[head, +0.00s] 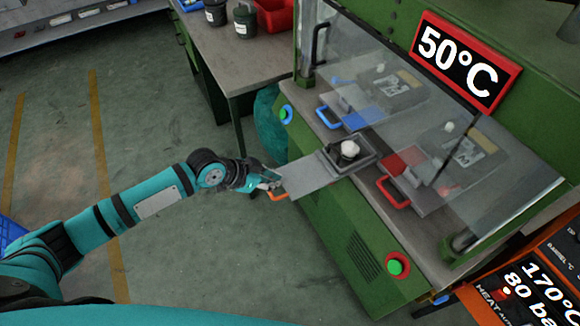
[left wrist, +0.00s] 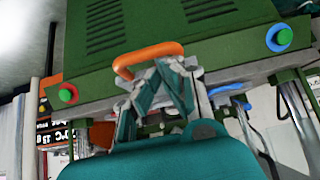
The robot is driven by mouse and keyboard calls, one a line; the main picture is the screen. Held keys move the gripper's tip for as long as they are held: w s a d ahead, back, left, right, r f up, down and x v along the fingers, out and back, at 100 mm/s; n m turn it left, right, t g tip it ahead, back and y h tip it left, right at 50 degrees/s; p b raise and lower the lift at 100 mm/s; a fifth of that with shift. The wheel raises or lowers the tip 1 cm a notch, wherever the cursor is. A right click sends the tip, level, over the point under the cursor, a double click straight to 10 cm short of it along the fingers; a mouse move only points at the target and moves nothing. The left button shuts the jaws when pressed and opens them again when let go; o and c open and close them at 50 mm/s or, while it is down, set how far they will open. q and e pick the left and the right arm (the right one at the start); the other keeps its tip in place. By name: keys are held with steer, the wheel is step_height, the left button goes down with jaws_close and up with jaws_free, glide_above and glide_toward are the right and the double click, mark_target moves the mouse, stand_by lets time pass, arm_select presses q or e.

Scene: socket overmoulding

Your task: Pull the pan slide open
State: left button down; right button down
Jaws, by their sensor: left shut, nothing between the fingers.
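The pan slide (head: 308,177) is a flat grey plate that sticks out of the front of the green machine. Its orange handle (head: 278,196) is at the outer end, and it also shows in the left wrist view (left wrist: 148,50). A dark pan (head: 368,160) with a pale round piece sits at the slide's inner end. My left gripper (head: 270,184) is at the handle. In the left wrist view its fingers (left wrist: 168,72) are shut together close by the orange loop, with nothing seen between them. I cannot tell whether they touch it. My right gripper is out of view.
A blue-handled slide (head: 328,118) and a red-handled slide (head: 393,193) lie on either side, under clear guards. A green button (head: 396,266) is on the machine's front. A bench (head: 232,60) with pots and a red bin stands behind. Floor left is clear.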

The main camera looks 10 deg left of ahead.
arm_select(q)
steer(key=s+a+p, duration=0.1)
steer(key=s+a, duration=0.3)
steer(key=a, duration=0.1)
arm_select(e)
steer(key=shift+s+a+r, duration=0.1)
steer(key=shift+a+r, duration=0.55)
